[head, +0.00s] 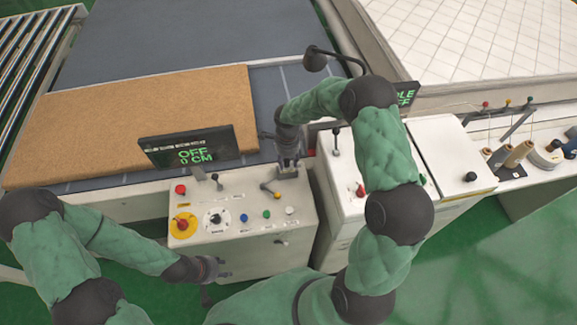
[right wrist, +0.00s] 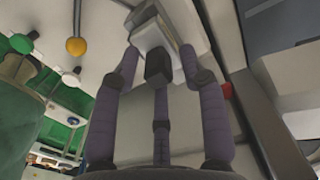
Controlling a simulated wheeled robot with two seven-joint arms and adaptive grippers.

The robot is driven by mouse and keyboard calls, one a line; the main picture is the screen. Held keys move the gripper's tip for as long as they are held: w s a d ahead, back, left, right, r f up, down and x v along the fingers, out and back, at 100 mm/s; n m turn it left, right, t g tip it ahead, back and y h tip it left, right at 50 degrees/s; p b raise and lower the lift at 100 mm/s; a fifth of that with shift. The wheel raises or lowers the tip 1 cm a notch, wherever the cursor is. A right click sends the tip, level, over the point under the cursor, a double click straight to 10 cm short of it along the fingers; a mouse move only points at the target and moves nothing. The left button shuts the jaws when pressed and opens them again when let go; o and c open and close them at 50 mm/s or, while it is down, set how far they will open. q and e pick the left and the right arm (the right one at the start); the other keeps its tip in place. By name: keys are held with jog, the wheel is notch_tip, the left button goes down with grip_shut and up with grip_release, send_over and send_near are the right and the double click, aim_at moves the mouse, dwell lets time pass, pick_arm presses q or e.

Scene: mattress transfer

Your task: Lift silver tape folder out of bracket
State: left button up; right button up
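The silver tape folder (right wrist: 151,34) shows in the right wrist view as a pale metal block between the fingertips of my right gripper (right wrist: 158,62). The side fingers close in on its two sides and the middle finger lies across its front. In the head view my right gripper (head: 289,162) points down at the back right corner of the control box (head: 245,243). The folder and its bracket are mostly hidden there, and I cannot tell whether the folder is clear of the bracket. My left gripper (head: 224,268) is empty, with its fingers apart, in front of the control box.
A display (head: 190,150) reading "OFF 0 CM" stands behind the control box. A brown mattress (head: 140,120) lies behind.

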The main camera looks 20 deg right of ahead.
grip_shut()
notch_tip(320, 180, up, 10)
jog(key=shift+r+b, duration=0.1)
jog(key=shift+b, duration=0.3)
